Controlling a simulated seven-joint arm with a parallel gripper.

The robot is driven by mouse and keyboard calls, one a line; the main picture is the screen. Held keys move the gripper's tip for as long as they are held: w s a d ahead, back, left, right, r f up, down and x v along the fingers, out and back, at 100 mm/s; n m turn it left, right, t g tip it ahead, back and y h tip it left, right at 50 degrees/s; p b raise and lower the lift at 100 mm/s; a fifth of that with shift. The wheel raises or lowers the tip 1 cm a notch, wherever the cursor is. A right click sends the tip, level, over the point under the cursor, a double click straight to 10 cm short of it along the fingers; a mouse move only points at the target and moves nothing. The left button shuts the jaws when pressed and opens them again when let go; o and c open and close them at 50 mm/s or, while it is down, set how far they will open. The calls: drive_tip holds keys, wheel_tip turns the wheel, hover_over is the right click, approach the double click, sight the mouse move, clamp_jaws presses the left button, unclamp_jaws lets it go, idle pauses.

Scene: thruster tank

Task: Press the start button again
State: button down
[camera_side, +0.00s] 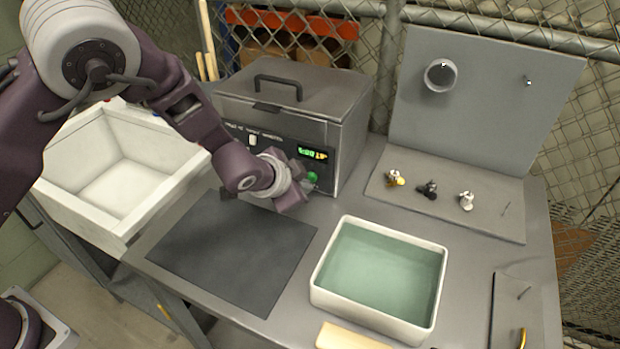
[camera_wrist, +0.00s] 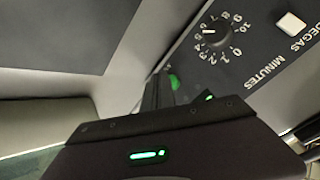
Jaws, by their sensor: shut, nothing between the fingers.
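The green start button (camera_side: 312,177) is at the lower right of the front panel of the grey lidded tank unit (camera_side: 345,140). My gripper (camera_side: 298,190) is shut and empty, with its tips right beside the button; I cannot tell whether they touch it. In the wrist view the green button (camera_wrist: 174,82) shows partly behind the dark fingers (camera_wrist: 158,92) of my gripper. The lit display (camera_side: 312,153) above the button shows green and amber digits too small to read surely. A numbered minutes dial (camera_wrist: 209,32) and a white switch labelled degas (camera_wrist: 291,23) sit on the panel.
A white-rimmed basin of greenish liquid (camera_side: 346,222) stands in front right. A dark mat (camera_side: 225,255) lies before the unit, and an empty white box (camera_side: 58,185) is at left. Small nozzle-like parts (camera_side: 430,187) stand on a grey board at right.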

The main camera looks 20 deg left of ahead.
drive_tip(key=shift+w, duration=0.45)
idle(0.5)
drive_tip(key=shift+s, duration=0.9)
drive_tip(key=shift+s, duration=2.5)
